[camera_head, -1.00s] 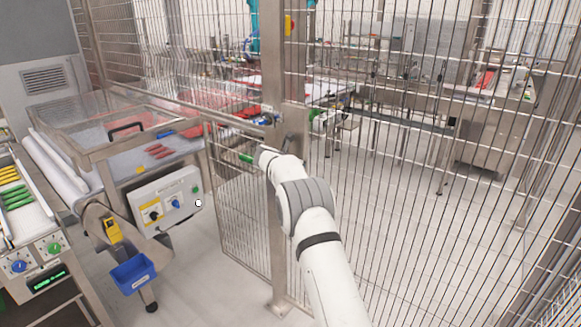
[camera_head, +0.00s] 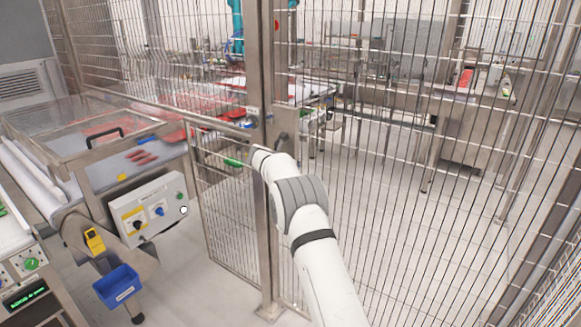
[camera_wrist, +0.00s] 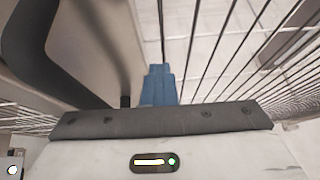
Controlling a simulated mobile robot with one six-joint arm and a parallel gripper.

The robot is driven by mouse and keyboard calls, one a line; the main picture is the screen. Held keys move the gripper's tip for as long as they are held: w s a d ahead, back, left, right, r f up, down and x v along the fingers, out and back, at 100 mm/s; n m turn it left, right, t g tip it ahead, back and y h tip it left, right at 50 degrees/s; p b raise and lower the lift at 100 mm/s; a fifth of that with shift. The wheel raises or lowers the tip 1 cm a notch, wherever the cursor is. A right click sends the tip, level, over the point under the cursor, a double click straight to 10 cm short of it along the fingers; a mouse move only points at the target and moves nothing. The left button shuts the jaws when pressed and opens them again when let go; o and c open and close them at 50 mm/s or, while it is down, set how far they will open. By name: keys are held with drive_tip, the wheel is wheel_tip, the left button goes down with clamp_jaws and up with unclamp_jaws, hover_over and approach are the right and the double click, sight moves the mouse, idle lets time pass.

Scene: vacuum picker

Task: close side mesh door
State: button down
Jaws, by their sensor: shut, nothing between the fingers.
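The side mesh door (camera_head: 225,225) is a framed wire panel left of a steel post (camera_head: 262,215) in the head view. I cannot tell whether it is fully closed. A dark handle (camera_head: 284,143) shows by the post, just above my arm's end. In the wrist view, my gripper (camera_wrist: 160,72) shows as blue fingertips, shut and empty. A large dark curved bar (camera_wrist: 60,62), which may be a handle, is left of the fingertips, with a gap between. Mesh wires (camera_wrist: 225,55) run to their right. In the head view my gripper's fingers are hidden.
A conveyor with a clear cover (camera_head: 85,125) and a control box (camera_head: 150,208) stands left of the door. A blue bin (camera_head: 117,287) hangs below it. Tall mesh fencing (camera_head: 400,200) fills the right. Bare floor (camera_head: 200,295) shows in front of the door.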

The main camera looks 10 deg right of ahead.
drive_tip(key=s+a+f+b+v, duration=0.15)
drive_tip(key=b+v, duration=0.35)
drive_tip(key=v, duration=0.8)
wheel_tip(320, 180, up, 11)
drive_tip(key=s+d+n+t+y, duration=0.25)
drive_tip(key=n+t, duration=0.35)
drive_tip(key=n, duration=0.5)
drive_tip(key=s+a+r+n+y, duration=0.3)
drive_tip(key=s+n+y, duration=0.45)
drive_tip(key=n, duration=0.55)
drive_tip(key=s+d+f+n+g, duration=0.2)
drive_tip(key=s+f+n, duration=0.4)
drive_tip(key=s, duration=0.7)
drive_tip(key=s+d+f+n+g+h, duration=0.1)
drive_tip(key=s+d+f+n+g, duration=0.2)
drive_tip(key=s, duration=1.1)
drive_tip(key=s+d+f+n+g, duration=0.2)
drive_tip(key=s+f+n+g, duration=0.4)
drive_tip(key=s+f+n, duration=0.3)
drive_tip(key=s+n, duration=0.3)
drive_tip(key=s, duration=0.1)
drive_tip(key=shift+s+d, duration=0.15)
drive_tip(key=shift+s, duration=0.1)
